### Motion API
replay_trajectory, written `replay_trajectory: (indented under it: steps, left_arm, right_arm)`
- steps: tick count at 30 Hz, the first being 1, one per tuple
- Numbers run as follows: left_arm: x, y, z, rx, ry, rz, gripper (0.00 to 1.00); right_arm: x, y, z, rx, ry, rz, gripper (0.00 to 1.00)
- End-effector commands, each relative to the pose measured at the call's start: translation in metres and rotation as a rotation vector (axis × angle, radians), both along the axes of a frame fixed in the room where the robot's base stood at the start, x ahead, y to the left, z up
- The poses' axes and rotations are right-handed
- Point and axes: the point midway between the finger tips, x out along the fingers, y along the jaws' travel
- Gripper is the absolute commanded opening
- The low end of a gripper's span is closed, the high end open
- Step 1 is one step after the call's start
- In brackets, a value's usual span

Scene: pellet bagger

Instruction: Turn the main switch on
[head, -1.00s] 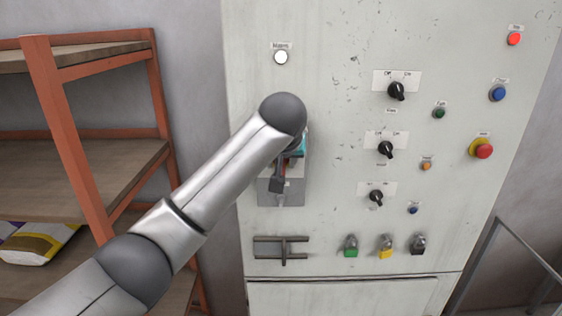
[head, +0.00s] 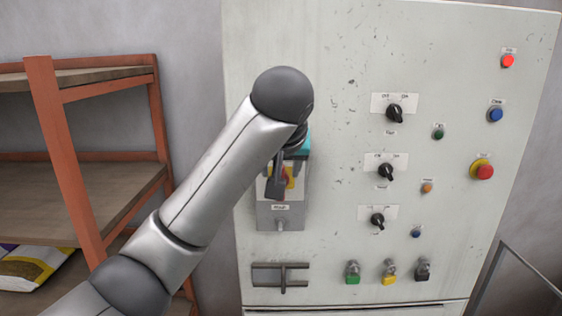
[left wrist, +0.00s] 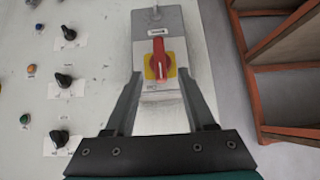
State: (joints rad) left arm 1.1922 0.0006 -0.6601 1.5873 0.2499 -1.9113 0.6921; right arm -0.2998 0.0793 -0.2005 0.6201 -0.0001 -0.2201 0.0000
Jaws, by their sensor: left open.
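The main switch is a red rotary handle on a yellow plate (left wrist: 159,60), mounted on a grey box (head: 290,216). In the left wrist view the handle lies along the box's length. In the head view the switch (head: 289,179) is partly hidden behind my gripper. My left gripper (left wrist: 160,76) is open and faces the switch. Its two fingers stand on either side of the handle in the left wrist view; I see no contact, and the remaining gap is hard to tell. In the head view the left gripper (head: 279,181) is in front of the box. My right gripper is out of view.
The pale cabinet front carries several black selector knobs (head: 386,172), a red emergency button on yellow (head: 483,171), small buttons and a row of padlocks (head: 388,272). A latch bracket (head: 281,276) sits below the box. An orange shelf (head: 75,155) stands at left.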

Motion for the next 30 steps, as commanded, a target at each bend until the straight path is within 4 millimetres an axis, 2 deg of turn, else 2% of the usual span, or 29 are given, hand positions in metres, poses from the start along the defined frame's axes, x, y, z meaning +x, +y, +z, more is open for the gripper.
replay_trajectory:
  steps: [2,3,5,10,17,27,30]
  left_arm:
    - [-0.014,-0.001,0.014,-0.001,-0.007,-0.004,0.55]
    - [-0.019,0.000,0.024,0.003,-0.005,-0.001,0.55]
    - [-0.027,0.001,0.035,0.004,-0.007,-0.001,0.55]
    - [-0.037,-0.001,0.043,0.003,-0.011,-0.003,0.55]
    - [-0.045,-0.001,0.046,0.001,-0.003,0.000,0.55]
    - [-0.046,-0.001,0.046,-0.001,-0.001,-0.001,0.55]
    - [-0.043,-0.001,0.037,-0.007,0.009,-0.003,0.55]
  right_arm:
    - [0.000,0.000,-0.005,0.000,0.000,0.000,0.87]
    - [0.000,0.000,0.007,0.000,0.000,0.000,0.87]
    - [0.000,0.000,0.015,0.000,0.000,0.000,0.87]
    - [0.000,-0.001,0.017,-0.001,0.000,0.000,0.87]
    - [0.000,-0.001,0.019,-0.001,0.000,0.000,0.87]
    - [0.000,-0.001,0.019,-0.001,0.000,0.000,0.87]
    - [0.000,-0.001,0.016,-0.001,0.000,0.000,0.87]
